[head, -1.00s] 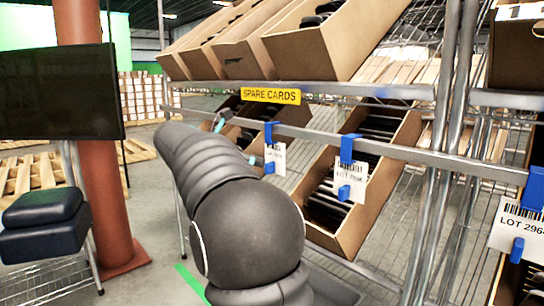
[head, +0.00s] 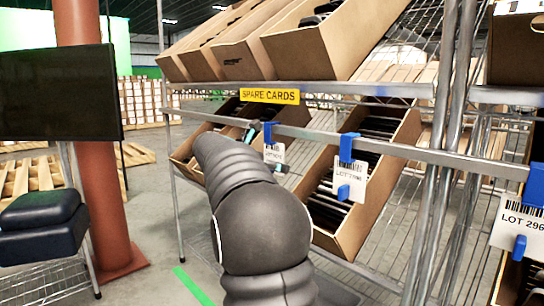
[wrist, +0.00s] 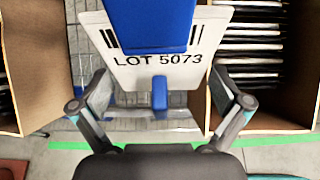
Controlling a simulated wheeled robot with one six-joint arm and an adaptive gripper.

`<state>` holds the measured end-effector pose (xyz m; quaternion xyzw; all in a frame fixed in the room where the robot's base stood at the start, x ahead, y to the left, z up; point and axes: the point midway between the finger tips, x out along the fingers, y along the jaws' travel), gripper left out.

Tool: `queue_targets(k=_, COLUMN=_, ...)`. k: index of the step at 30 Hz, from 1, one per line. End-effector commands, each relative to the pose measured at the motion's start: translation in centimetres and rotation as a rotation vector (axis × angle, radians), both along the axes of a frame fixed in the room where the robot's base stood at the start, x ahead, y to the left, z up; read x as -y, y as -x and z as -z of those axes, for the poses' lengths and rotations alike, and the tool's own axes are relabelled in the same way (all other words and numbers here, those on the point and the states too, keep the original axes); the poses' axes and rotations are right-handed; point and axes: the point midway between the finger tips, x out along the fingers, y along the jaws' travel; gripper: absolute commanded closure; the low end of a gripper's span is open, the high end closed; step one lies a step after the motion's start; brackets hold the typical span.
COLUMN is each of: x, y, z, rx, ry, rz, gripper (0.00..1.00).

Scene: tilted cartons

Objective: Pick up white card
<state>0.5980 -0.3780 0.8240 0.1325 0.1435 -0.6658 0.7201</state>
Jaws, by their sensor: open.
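The white card (wrist: 128,72) marked LOT 5073 hangs from a blue clip (wrist: 150,22) in the upper middle of the wrist view. It looks slightly tilted, and the clip covers part of its barcode. My gripper (wrist: 160,92) is open, with one finger on each side below the card; nothing is held. A smaller blue piece shows at the card's lower edge. In the head view a white card (head: 274,153) hangs from the shelf rail beside my arm, and my gripper is mostly hidden behind the arm and rail.
A second white card (head: 350,184) hangs right of it, and a LOT 296 card (head: 517,226) at far right. Tilted cartons (head: 372,205) of dark items stand behind the metal rail (head: 400,152). In the wrist view, carton walls (wrist: 38,60) flank the card.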

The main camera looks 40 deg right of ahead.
Motion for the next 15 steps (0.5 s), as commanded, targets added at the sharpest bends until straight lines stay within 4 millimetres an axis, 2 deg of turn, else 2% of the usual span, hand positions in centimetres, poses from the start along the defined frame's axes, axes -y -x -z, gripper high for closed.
queue_targets(k=3, x=-0.05, y=-0.02, z=-0.04, rx=0.000, ry=0.000, rz=-0.001, gripper=0.00)
queue_targets(k=4, x=-0.06, y=-0.01, z=-0.05, rx=0.000, ry=0.000, rz=0.000, gripper=0.05)
queue_targets(k=9, x=-0.07, y=0.00, z=-0.04, rx=0.000, ry=0.000, rz=0.000, gripper=0.45)
queue_targets(k=15, x=-0.08, y=0.00, z=-0.03, rx=0.000, ry=0.000, rz=0.000, gripper=0.45)
